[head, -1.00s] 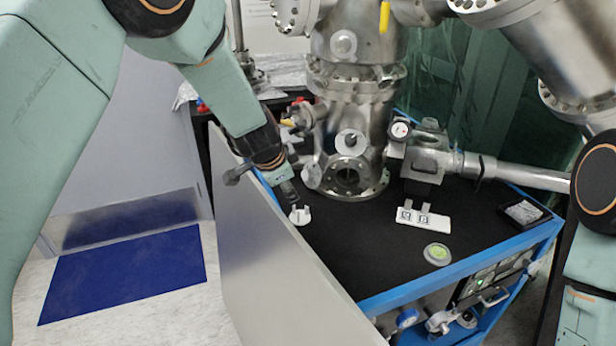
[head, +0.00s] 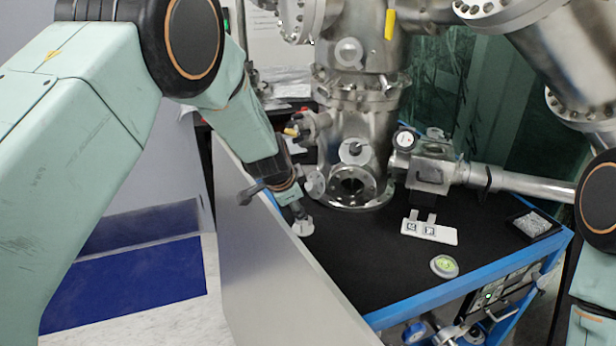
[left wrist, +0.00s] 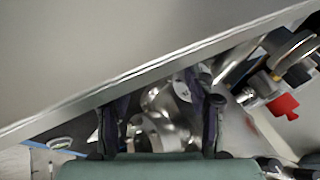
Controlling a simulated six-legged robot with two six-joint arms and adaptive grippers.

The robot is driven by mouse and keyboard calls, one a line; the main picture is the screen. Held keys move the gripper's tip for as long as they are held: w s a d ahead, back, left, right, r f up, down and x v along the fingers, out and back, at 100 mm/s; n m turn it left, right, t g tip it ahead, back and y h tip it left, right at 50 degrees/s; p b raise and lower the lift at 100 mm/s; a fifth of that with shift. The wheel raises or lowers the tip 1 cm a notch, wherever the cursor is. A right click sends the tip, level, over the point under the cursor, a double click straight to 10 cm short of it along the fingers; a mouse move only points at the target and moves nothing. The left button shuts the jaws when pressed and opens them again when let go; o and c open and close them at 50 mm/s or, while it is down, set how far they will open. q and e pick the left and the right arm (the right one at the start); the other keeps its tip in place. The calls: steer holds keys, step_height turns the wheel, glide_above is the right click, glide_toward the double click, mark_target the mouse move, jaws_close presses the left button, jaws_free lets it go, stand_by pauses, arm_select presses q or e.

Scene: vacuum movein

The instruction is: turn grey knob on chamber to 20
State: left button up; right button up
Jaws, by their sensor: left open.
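The steel chamber (head: 357,120) stands upright at the back of the black tabletop in the head view. A round grey part (head: 314,184) sits low on its left side, and another disc with a dark centre (head: 355,152) is on its front. I cannot tell which is the grey knob, nor read a scale. My left gripper (head: 297,212) points down just left of the chamber's base. In the left wrist view its two dark fingers (left wrist: 162,118) are apart, with shiny metal parts (left wrist: 172,132) beyond and between them. I see no contact. My right gripper is out of view.
A large grey panel (head: 265,255) stands close beside my left gripper and fills much of the left wrist view.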

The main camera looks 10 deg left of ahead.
mark_target(309, 185)
arm_select(q)
steer(key=w+p, duration=0.1)
steer(key=w, duration=0.2)
steer(key=shift+w+d, duration=0.1)
steer(key=shift+w, duration=0.2)
steer(key=shift+w+d+f, duration=0.1)
steer(key=shift+w+d, duration=0.05)
steer(key=shift+w, duration=0.7)
steer(key=shift+w+d+b, duration=0.15)
steer(key=shift+w+b, duration=0.45)
steer(key=shift+w, duration=1.4)
steer(key=shift+w+f, duration=0.35)
steer(key=shift+f, duration=0.15)
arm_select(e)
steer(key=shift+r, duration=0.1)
arm_select(q)
steer(key=shift+c, duration=0.2)
jaws_close()
